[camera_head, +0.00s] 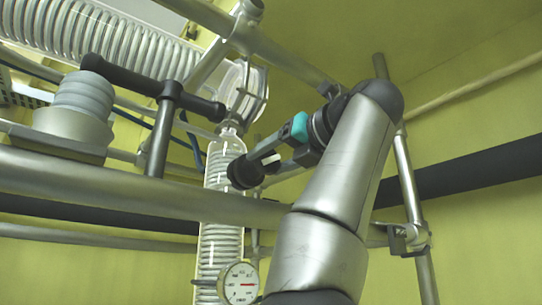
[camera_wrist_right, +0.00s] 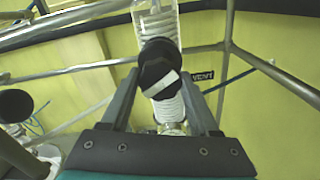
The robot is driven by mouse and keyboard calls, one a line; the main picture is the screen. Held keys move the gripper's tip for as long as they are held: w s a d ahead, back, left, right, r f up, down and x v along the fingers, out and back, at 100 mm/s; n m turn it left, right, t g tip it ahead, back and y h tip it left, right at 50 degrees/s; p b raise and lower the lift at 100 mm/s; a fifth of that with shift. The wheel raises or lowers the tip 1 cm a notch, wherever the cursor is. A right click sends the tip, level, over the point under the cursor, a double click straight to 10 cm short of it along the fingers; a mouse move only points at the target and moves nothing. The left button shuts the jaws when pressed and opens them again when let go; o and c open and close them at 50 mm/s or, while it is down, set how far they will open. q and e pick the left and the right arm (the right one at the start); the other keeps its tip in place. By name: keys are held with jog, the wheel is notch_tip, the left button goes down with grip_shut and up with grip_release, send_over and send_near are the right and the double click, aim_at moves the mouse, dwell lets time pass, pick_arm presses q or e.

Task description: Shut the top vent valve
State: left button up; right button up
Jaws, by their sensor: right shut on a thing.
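The vent valve's round black knob (camera_wrist_right: 158,55) with a white bar across it sits in front of a glass coil column in the right wrist view. A label reading VENT (camera_wrist_right: 203,76) is just right of it. In the head view the dark knob (camera_head: 241,173) is at the middle, against the upright glass coil column (camera_head: 222,155). My right gripper (camera_wrist_right: 160,82) has a finger on each side of the knob and is shut on it; it reaches in from the right in the head view (camera_head: 258,168). My left gripper is not in view.
A large horizontal glass coil condenser (camera_head: 110,40) is at the upper left. A metal rail (camera_head: 120,195) crosses in front, with a black pipe (camera_head: 150,85) above it. A pressure gauge (camera_head: 238,284) is below the knob. Metal frame tubes surround the column.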

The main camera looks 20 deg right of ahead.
jog(key=shift+f+m, duration=0.1)
jog(key=shift+m, duration=0.3)
jog(key=o, duration=1.4)
jog(key=shift+s, duration=0.1)
jog(key=shift+b+v, duration=3)
jog(key=shift+v, duration=4.55)
